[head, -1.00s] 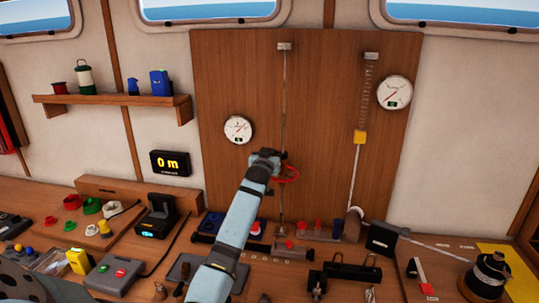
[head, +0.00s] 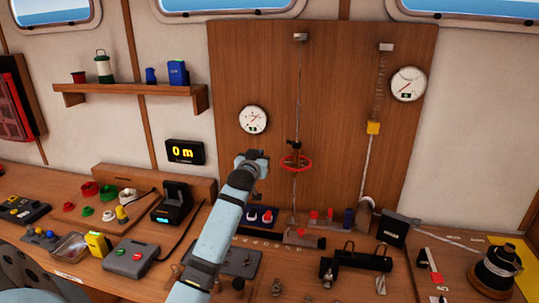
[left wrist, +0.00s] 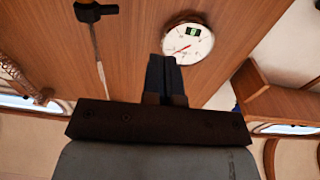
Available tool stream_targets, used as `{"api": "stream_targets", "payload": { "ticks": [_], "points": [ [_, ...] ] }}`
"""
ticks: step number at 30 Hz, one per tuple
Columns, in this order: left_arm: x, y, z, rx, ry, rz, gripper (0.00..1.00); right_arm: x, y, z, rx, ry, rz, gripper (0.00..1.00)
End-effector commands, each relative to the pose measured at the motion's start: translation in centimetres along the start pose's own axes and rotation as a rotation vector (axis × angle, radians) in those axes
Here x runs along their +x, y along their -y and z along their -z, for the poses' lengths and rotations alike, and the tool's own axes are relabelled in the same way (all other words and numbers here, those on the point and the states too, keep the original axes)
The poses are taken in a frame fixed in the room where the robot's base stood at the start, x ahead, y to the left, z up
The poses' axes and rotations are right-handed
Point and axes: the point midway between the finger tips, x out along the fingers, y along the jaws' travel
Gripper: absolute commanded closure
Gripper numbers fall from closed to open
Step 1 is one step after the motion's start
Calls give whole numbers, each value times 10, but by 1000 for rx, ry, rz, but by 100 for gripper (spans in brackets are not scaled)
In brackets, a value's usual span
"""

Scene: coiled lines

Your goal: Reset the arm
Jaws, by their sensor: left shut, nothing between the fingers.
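My left arm reaches up from the bottom of the head view. Its gripper (head: 255,162) is in front of the wooden board (head: 340,120), left of the red ring (head: 296,162) and apart from it. The red ring hangs around the thin vertical line (head: 298,95), with a dark clamp just above it. In the left wrist view the gripper's fingers (left wrist: 163,72) are together with nothing between them, just beside a round gauge (left wrist: 188,43). That gauge also shows in the head view (head: 253,119). My right gripper is not seen.
A shelf (head: 130,93) and a "0 m" display (head: 184,152) are at left. The bench below is crowded with fittings, a grey button box (head: 131,256) and a dark spool (head: 497,266).

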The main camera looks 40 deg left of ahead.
Motion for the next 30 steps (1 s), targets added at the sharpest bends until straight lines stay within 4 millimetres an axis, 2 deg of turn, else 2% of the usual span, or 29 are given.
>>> {"api": "stream_targets", "payload": {
  "ticks": [6,25,28,30],
  "points": [
    [-15,8,0,0,0,0,100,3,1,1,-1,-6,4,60],
    [-16,8,-1,1,2,-2,100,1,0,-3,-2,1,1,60],
    [-24,-2,-17,21,21,-24,100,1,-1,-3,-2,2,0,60],
    [-37,-17,-41,49,50,-59,100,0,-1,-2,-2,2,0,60]
  ]
}}
